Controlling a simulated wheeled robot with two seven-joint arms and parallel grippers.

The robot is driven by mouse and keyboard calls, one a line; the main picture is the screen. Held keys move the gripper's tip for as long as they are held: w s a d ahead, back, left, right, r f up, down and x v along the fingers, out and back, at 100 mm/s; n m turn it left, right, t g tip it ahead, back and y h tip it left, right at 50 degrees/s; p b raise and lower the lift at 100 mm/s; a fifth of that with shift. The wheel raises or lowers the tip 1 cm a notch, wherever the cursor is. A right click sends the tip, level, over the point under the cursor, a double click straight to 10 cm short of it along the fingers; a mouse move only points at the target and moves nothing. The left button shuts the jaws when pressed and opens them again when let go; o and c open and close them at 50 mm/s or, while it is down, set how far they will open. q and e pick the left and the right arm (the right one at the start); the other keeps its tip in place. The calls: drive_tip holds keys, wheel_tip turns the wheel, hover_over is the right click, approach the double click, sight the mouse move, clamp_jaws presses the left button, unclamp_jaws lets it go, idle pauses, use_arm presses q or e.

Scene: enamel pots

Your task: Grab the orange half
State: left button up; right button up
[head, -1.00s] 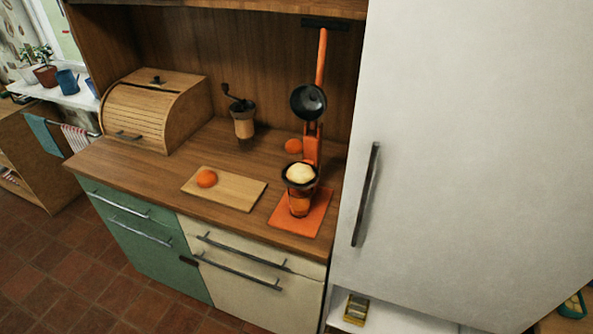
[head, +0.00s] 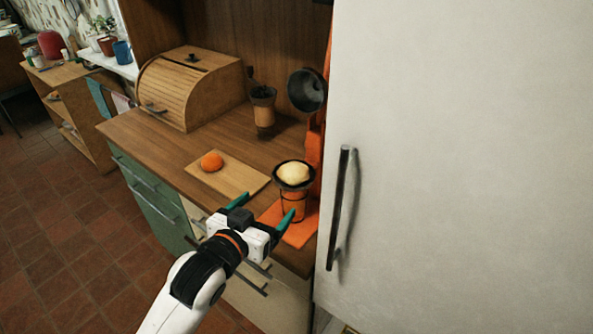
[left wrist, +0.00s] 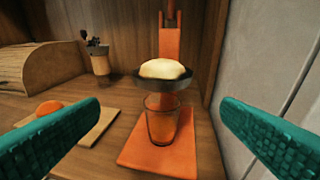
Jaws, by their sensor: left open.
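An orange half (head: 211,161) lies on the wooden cutting board (head: 240,181), its rounded orange side up. It also shows at the left in the left wrist view (left wrist: 49,109), close to the left finger in the picture. A pale half-round piece (head: 293,173) sits in the dark cup of the orange juicer (head: 302,222). A glass (left wrist: 170,120) stands under that cup. My left gripper (head: 268,204) is open and empty, in front of the juicer at the counter's front edge, its teal fingers spread apart. My right gripper is not in view.
A roll-top bread box (head: 190,88) stands at the back left of the counter, with a coffee grinder (head: 264,110) beside it. A tall white fridge (head: 460,150) borders the right side. The counter left of the cutting board is clear.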

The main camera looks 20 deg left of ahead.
sight(288, 176)
use_arm(q)
drive_tip(key=shift+t, duration=0.3)
drive_tip(key=w, duration=0.2)
drive_tip(key=w+r+p, duration=0.1)
drive_tip(key=w, duration=0.1)
drive_tip(key=w+d, duration=0.1)
drive_tip(key=w, duration=0.1)
drive_tip(key=shift+r, duration=0.3)
drive_tip(key=p+x, duration=0.1)
drive_tip(key=x, duration=0.4)
drive_tip(key=shift+d+f, duration=0.15)
drive_tip(key=shift+w+f, duration=0.1)
drive_tip(key=shift+w, duration=0.15)
drive_tip(key=c, duration=1.1)
